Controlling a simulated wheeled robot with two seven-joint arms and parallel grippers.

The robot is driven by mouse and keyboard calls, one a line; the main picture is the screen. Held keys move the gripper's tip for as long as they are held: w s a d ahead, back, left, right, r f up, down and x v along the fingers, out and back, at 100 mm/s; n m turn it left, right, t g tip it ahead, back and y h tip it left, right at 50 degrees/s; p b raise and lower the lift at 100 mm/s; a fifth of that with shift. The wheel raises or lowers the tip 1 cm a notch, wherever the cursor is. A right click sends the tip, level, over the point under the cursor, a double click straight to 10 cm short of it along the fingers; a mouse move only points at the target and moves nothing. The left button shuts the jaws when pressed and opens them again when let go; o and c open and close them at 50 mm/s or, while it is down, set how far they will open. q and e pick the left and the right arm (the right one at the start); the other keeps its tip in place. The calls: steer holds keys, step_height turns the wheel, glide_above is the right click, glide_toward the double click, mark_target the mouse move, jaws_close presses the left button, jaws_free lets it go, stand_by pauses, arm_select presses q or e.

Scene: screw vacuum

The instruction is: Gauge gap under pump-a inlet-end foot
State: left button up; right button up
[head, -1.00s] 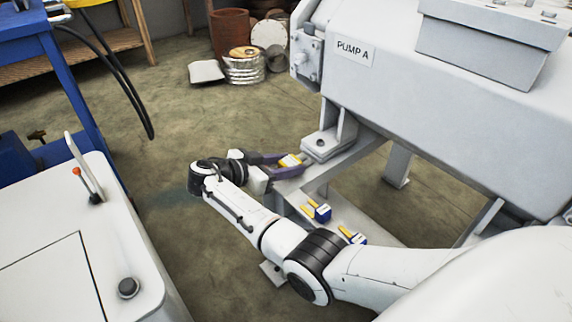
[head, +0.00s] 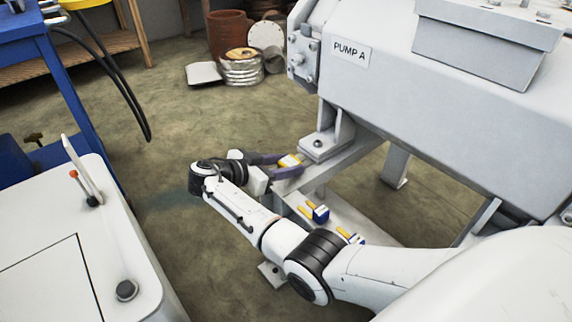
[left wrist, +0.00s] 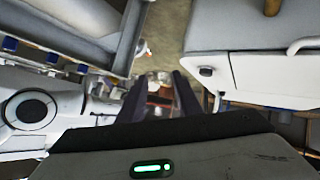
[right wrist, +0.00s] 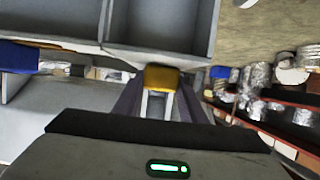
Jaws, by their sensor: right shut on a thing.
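Pump A (head: 400,110) stands at the right on a pale frame. Its near foot (head: 322,146) is a bolted bracket over a pad on the frame rail (head: 350,158). My right gripper (head: 284,166) is shut on a yellow and white gauge (head: 290,161), just left of the foot and close to it. Whether the gauge touches the foot or enters the gap I cannot tell. The right wrist view shows the gauge's yellow end (right wrist: 161,78) between the fingers. My left gripper (left wrist: 159,86) shows only in its own wrist view, fingers apart and empty.
Two blue and yellow gauges (head: 318,213) (head: 351,235) lie on a lower pale ledge beneath the rail. A white cabinet (head: 80,240) with a red-tipped lever stands at the left. The floor between has free room. Cans and a brown drum (head: 229,35) stand behind.

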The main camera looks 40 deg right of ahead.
mark_target(296, 158)
steer(key=shift+w+d, duration=0.2)
steer(key=shift+d, duration=2.15)
stand_by(0.8)
steer(key=o, duration=1.2)
steer(key=shift+a, duration=0.1)
